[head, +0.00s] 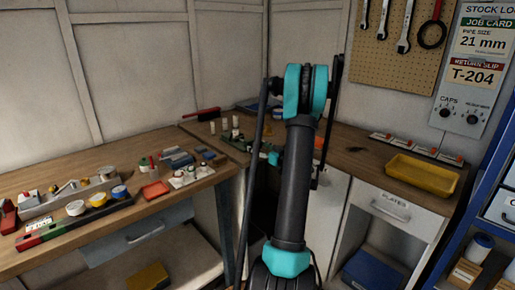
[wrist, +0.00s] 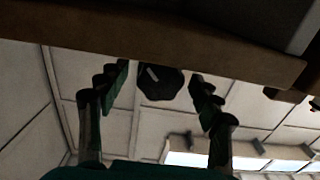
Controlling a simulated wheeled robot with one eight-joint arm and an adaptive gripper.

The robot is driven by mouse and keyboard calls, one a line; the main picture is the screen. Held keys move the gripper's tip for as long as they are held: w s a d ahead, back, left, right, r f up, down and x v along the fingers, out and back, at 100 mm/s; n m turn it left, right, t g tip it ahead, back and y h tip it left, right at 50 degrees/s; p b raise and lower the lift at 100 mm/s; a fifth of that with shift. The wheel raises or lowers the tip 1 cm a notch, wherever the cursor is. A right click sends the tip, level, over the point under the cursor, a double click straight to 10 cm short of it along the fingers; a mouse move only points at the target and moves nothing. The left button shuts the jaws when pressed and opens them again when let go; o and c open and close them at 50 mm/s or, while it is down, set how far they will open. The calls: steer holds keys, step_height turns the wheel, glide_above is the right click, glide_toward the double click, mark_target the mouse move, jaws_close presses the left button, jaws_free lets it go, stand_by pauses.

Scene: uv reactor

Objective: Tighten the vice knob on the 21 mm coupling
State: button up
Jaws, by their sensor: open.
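In the wrist view, a dark round knob (wrist: 160,84) with a pale mark on its face sits just below the bench edge. It is probably the vice knob. My gripper (wrist: 159,73) is open, with one finger on each side of the knob and a visible gap on both sides. A small green part (head: 273,158) shows beside my arm and may belong to the vice. I cannot make out the 21 mm coupling in either view.
The wooden bench edge (wrist: 150,35) crosses the top of the wrist view, close above the fingers. In the head view, a yellow tray (head: 421,174) lies on the right bench. The left bench holds racks, a red tray (head: 155,190) and small parts. A job card (head: 484,38) reads 21 mm.

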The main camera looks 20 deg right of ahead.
steer(key=shift+w+a, duration=0.15)
steer(key=shift+w, duration=0.2)
steer(key=shift+c, duration=0.2)
steer(key=c, duration=1.1)
steer(key=shift+m, duration=2.4)
steer(key=o, duration=1.1)
steer(key=shift+o, duration=0.2)
steer(key=v, duration=1.2)
